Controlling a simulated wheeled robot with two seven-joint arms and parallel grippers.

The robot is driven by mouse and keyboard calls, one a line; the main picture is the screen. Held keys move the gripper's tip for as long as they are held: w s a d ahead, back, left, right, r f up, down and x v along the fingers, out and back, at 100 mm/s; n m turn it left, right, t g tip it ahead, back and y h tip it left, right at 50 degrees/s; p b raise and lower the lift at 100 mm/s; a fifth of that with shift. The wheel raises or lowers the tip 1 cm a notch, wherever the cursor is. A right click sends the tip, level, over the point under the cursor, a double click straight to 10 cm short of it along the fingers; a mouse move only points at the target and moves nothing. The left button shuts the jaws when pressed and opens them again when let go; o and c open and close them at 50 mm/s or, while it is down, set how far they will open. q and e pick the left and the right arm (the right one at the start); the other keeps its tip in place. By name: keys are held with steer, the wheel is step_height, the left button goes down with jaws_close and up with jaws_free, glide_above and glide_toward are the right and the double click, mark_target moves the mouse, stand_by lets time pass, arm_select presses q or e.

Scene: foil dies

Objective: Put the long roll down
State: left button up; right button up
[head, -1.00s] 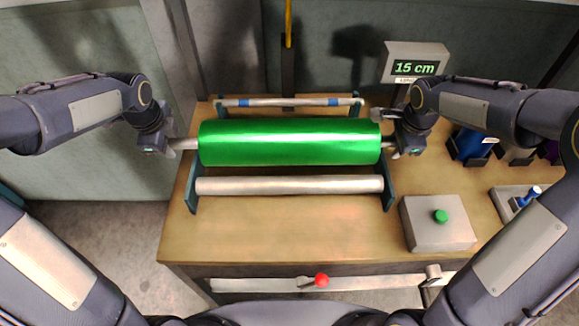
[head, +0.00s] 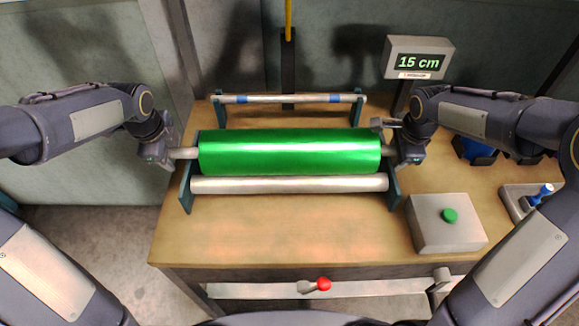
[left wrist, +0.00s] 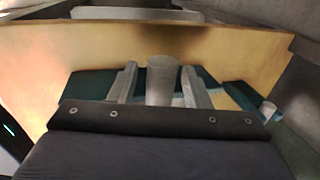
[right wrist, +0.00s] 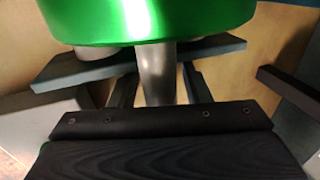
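The long green roll (head: 290,152) lies level across the stand, low against its pale front roller (head: 290,184). In the right wrist view the roll (right wrist: 150,18) is over the rollers' ends, beside the teal end plate (right wrist: 205,49); I cannot see the contact itself. My left gripper (head: 170,153) is at the roll's left shaft end. In the left wrist view its fingers (left wrist: 160,88) straddle the grey shaft (left wrist: 162,82) with narrow gaps. My right gripper (head: 396,152) is at the right shaft end; its fingers (right wrist: 160,88) also straddle the shaft (right wrist: 159,75), seemingly with slight clearance.
A thin bar (head: 288,98) with blue bands spans the stand behind the roll. A display (head: 418,61) reads 15 cm. A grey box (head: 445,224) with a green button stands front right. A red-knobbed lever (head: 323,284) is at the front edge. The wooden table (head: 285,235) is clear in front.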

steer(key=shift+r, duration=0.1)
arm_select(q)
steer(key=v, duration=1.2)
arm_select(e)
steer(key=v, duration=1.1)
steer(key=shift+r, duration=0.4)
steer(key=shift+s, duration=0.2)
